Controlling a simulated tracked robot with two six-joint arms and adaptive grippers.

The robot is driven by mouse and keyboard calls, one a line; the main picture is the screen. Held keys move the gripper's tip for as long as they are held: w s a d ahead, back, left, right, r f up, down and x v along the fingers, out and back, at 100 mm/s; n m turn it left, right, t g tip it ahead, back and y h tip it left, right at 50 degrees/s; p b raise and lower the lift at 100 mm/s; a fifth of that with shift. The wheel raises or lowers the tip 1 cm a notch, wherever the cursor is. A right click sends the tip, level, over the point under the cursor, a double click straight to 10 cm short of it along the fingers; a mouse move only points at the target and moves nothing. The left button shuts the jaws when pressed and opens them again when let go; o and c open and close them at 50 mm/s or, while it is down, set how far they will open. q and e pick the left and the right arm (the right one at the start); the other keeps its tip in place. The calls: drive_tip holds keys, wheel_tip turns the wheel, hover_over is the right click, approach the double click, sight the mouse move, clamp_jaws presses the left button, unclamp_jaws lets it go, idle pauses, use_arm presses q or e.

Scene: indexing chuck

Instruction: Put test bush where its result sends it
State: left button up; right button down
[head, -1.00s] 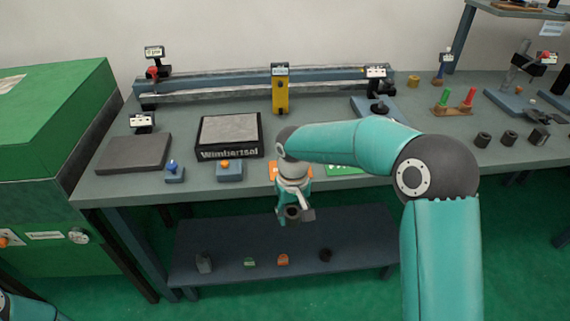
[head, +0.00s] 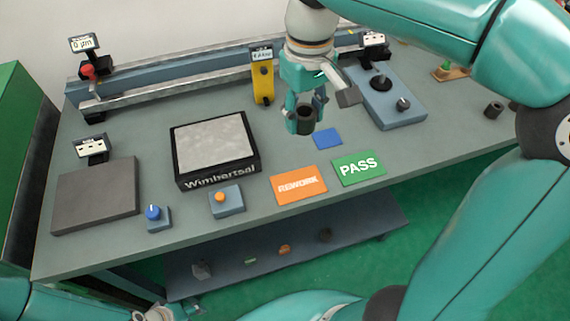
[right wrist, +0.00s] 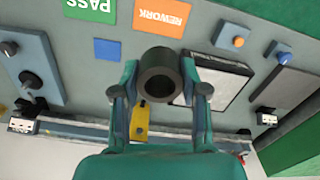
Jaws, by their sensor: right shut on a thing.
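My right gripper (head: 303,120) is shut on a dark grey hollow bush (head: 307,118), held above the bench behind the rework mat. In the right wrist view the bush (right wrist: 160,74) sits between the two fingers, its bore facing the camera. An orange REWORK mat (head: 298,186) and a green PASS mat (head: 358,168) lie side by side near the bench's front edge, both bare. A small blue mat (head: 327,138) lies behind them, also bare. The yellow gauge (head: 262,82) stands at the back; its small display is too small to read surely.
A black-framed plate marked Wimbertsal (head: 215,150) stands left of the mats. A box with an orange button (head: 226,202) and one with a blue knob (head: 154,217) are in front. A blue fixture (head: 388,98) stands right. Another dark bush (head: 493,110) is farther right.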

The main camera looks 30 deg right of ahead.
sight(298, 183)
wheel_tip(298, 183, down, 20)
drive_tip(key=shift+w+a+r+b, duration=0.15)
drive_tip(key=shift+r+b, duration=0.1)
drive_tip(key=shift+b, duration=0.3)
drive_tip(key=shift+f, duration=0.15)
drive_tip(key=c, duration=0.6)
unclamp_jaws()
wheel_tip(298, 183, up, 12)
drive_tip(key=shift+p, duration=0.3)
